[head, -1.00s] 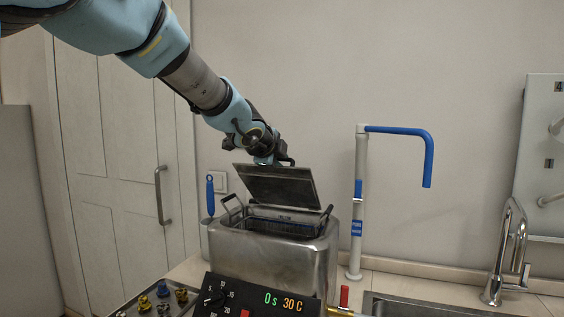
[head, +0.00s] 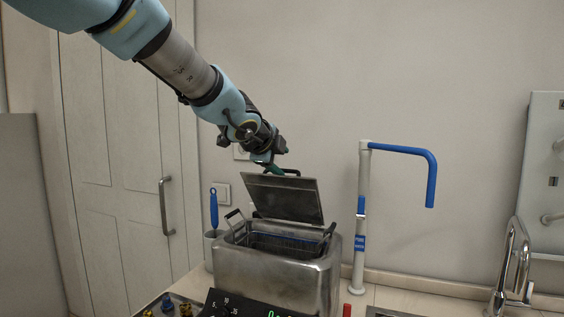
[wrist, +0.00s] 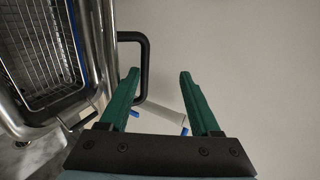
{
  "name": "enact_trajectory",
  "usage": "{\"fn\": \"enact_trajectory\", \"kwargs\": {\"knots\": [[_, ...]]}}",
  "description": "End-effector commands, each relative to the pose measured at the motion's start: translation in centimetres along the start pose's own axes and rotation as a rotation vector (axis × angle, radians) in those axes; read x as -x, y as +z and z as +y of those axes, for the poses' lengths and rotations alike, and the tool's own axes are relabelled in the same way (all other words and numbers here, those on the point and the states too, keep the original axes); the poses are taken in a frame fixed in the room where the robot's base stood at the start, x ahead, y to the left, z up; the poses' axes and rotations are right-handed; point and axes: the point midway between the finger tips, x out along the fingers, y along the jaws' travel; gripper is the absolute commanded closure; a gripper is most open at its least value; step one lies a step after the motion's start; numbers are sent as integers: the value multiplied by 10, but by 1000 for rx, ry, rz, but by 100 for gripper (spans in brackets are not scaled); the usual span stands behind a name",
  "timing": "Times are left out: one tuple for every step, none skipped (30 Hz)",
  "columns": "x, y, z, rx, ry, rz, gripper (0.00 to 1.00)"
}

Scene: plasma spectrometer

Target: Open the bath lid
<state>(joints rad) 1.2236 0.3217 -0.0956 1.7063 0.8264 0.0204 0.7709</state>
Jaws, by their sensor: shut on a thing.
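The steel bath (head: 272,282) stands on the counter, with a wire basket (head: 285,243) inside. Its dark flat lid (head: 282,197) is raised and tilted steeply up at the back, so the bath's mouth is uncovered. My gripper (head: 276,169) is at the lid's upper edge, by the black lid handle (head: 291,172). In the wrist view my green fingers (wrist: 160,76) stand apart, with the black handle loop (wrist: 145,60) at the left finger and partly hidden by it. Exact contact is hard to see. The basket mesh (wrist: 42,45) shows at the left there.
A white post with a blue arm (head: 400,150) stands right of the bath. A steel tap (head: 512,265) is at far right. A blue-handled tool (head: 213,210) stands left of the bath. The control panel (head: 240,306) is in front. The wall is close behind the lid.

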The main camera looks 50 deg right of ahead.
Motion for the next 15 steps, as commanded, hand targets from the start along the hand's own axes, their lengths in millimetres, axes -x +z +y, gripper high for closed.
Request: {"fn": "enact_trajectory", "kwargs": {"knots": [[11,1,-20,0,-29,2,75],[12,1,-21,0,-29,2,75],[15,1,-23,0,-29,1,75],[17,1,-23,0,-28,1,75],[18,1,-24,0,-26,1,75],[20,1,-24,0,-24,1,75],[21,1,-24,0,-22,1,75],[22,1,-24,0,-21,1,75],[24,1,-25,0,-20,1,75],[26,1,-26,0,-20,1,75],[28,0,-27,0,-19,1,75],[30,0,-28,0,-19,1,75],[31,0,-29,0,-18,1,75],[33,0,-30,0,-18,1,75],[35,0,-30,0,-17,1,75]]}}
